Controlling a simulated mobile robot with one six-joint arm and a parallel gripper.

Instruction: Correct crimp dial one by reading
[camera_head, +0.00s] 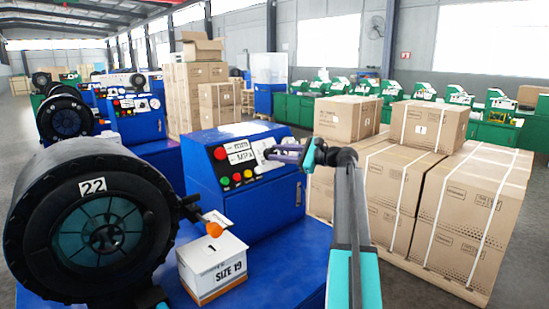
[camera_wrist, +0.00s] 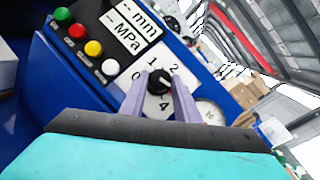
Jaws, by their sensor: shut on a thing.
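My gripper (camera_head: 287,153) reaches the front panel of the blue control cabinet (camera_head: 268,212) in the head view. In the wrist view my gripper (camera_wrist: 160,92) has its two purple fingers closed on either side of the black dial knob (camera_wrist: 159,82). The white dial plate (camera_wrist: 128,30) shows 0, 1, 2 and 4 around the knob; where the knob points is not clear. The displays (camera_wrist: 130,27) show dashes before mm and MPa. The large black crimper head (camera_head: 95,225) bears a 22 label. A white box (camera_head: 213,270) beside it is marked 1 and SIZE 19.
Green, red, yellow and white buttons (camera_wrist: 93,48) sit left of the dial, and a round gauge (camera_wrist: 208,112) right of it. Strapped cartons (camera_head: 400,195) stand close to the right of my arm. More blue crimpers (camera_head: 135,118) and stacked boxes (camera_head: 205,85) stand behind.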

